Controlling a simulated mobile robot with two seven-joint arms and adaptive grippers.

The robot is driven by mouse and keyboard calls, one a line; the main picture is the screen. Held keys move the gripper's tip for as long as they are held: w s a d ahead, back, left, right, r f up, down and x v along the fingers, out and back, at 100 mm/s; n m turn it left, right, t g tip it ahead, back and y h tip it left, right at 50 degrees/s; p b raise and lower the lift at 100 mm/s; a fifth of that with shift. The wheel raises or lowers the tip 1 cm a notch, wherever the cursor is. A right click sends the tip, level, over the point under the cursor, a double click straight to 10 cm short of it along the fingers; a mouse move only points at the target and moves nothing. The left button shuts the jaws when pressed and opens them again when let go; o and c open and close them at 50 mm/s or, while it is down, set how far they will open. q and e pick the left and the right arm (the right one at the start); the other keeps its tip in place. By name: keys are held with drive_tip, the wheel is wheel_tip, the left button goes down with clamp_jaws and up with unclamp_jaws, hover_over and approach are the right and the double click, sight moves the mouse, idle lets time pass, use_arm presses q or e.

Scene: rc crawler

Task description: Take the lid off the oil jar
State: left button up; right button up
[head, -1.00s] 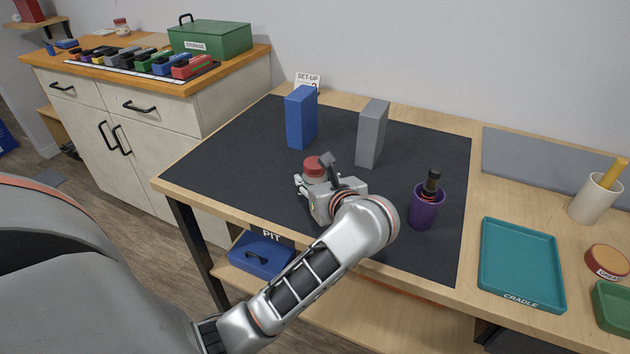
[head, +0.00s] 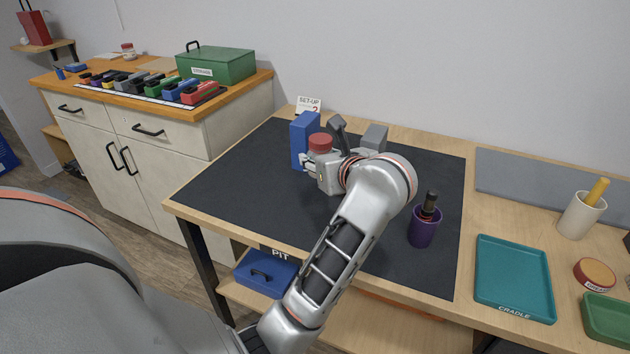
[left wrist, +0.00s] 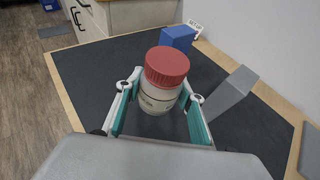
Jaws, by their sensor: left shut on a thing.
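A white jar with a red screw lid (head: 320,142) is held in my left gripper (head: 313,163). In the left wrist view the jar body (left wrist: 158,100) sits between the two teal-lined fingers of the left gripper (left wrist: 162,92), which are shut on its sides. The red lid (left wrist: 167,64) is on the jar and stands clear above the fingers. The label is turned away and cannot be read. The jar appears to be above the dark mat, in front of the blue block. My right gripper is not in view.
A blue block (head: 303,142) and a grey block (head: 374,137) stand behind the gripper. A purple cup (head: 424,228) holding a dark tool and a teal tray (head: 514,280) are to the right. Another red-lidded jar (head: 127,49) stands on the cabinet. The mat's left part is clear.

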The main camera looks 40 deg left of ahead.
sight(321, 138)
use_arm(q)
wheel_tip(321, 138, up, 6)
drive_tip(key=shift+p, duration=0.55)
drive_tip(key=shift+r, duration=0.75)
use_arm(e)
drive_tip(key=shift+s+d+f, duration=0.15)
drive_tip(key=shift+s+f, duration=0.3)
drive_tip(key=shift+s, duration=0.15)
use_arm(q)
drive_tip(key=o, duration=0.4)
clamp_jaws()
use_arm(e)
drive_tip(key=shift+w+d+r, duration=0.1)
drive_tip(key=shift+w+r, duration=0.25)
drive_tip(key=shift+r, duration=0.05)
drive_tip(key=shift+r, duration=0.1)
